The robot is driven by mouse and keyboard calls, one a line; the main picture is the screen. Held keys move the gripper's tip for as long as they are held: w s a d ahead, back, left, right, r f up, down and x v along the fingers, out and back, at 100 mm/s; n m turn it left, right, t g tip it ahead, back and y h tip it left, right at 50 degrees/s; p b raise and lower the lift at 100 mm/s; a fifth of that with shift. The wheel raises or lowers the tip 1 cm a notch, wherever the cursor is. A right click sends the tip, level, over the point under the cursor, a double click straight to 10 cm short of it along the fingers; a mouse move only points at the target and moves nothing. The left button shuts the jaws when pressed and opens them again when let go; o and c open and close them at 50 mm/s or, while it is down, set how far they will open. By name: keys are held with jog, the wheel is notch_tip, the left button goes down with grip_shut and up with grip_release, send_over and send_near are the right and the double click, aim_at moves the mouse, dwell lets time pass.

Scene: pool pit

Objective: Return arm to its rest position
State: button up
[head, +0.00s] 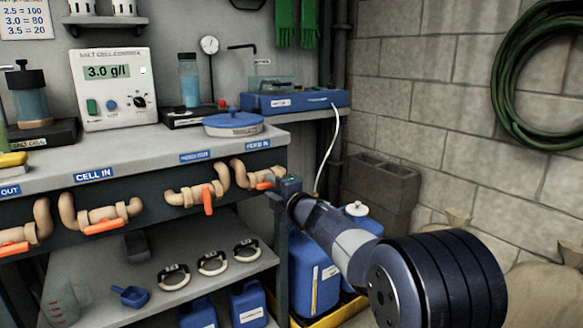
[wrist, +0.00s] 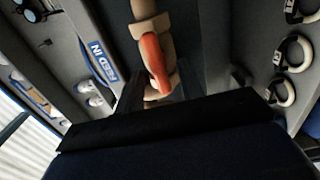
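My arm reaches in from the lower right in the head view. My gripper (head: 283,186) is at the front edge of the bench, just right of the orange handle (head: 265,185) on the FEED IN valve (head: 246,175). In the wrist view the two dark fingers of my gripper (wrist: 160,88) stand apart, and the orange handle (wrist: 155,62) shows between and beyond them. I cannot tell whether the fingers touch the handle. The dark gripper body hides the lower part of the wrist view.
Other valves with orange handles (head: 104,226) line the bench front. A lower shelf (head: 165,297) holds several black-and-white rings. Blue jugs (head: 312,270) stand below my arm. A blue tray (head: 294,102) and a blue lid (head: 233,124) are above. The block wall (head: 420,95) is at right.

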jog(key=p+v, duration=0.2)
jog(key=v, duration=0.8)
jog(key=b+x, duration=0.2)
jog(key=x, duration=0.7)
jog(key=shift+w+a+f, duration=0.1)
jog(key=shift+w+a, duration=0.15)
jog(key=shift+w+a+r+m+p, duration=0.1)
jog(key=shift+w+r+m+p, duration=0.15)
jog(key=shift+m+p, duration=0.1)
jog(key=m+p, duration=0.2)
jog(key=m, duration=0.2)
jog(key=shift+s+r+p, duration=0.1)
jog(key=shift+r+p, duration=0.05)
jog(key=shift+p, duration=0.15)
jog(key=shift+m+p, duration=0.5)
jog(key=shift+m, duration=0.75)
